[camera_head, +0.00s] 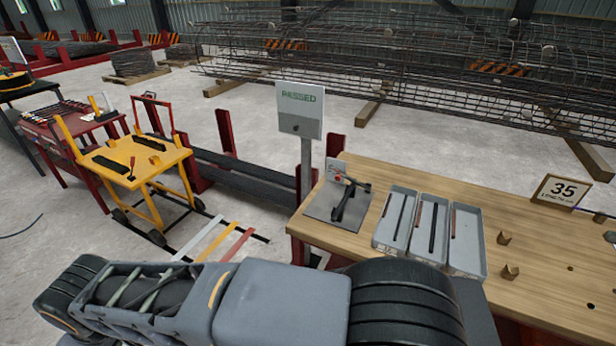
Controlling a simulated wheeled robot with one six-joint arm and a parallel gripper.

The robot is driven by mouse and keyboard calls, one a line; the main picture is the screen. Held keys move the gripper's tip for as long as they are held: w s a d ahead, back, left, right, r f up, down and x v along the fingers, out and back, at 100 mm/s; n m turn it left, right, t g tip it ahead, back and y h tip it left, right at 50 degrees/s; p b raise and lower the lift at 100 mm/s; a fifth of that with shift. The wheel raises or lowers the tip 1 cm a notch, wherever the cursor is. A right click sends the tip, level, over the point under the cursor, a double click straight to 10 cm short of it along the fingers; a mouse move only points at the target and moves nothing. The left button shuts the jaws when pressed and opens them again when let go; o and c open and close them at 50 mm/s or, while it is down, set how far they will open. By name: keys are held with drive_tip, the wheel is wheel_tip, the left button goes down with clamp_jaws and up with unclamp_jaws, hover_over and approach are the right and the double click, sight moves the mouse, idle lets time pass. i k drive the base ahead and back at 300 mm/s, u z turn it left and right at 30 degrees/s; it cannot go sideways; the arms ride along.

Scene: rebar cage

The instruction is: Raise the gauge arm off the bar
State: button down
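A dark gauge (345,200) stands on a grey plate (322,212) at the left end of the wooden bench. A slim dark arm slants up on it, with a small red part near its top. At this size I cannot tell its arm from a bar, or whether they touch. A small white card (335,167) stands behind it. My own grey arm links fill the bottom of the view, in front of the bench's left end. My gripper is not in view.
Grey trays (395,217) holding short bars stand right of the gauge on the bench (540,260). Small wooden blocks and a "35" sign (560,192) are farther right. A post with a "PASSED" sign (301,110) rises behind the gauge. A yellow cart (135,160) stands left.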

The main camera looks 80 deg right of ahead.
sight(340, 175)
drive_tip(key=z, duration=0.6)
drive_tip(key=i, duration=1.2)
drive_tip(key=z, duration=1.65)
drive_tip(key=i, duration=0.6)
drive_tip(key=z, duration=0.6)
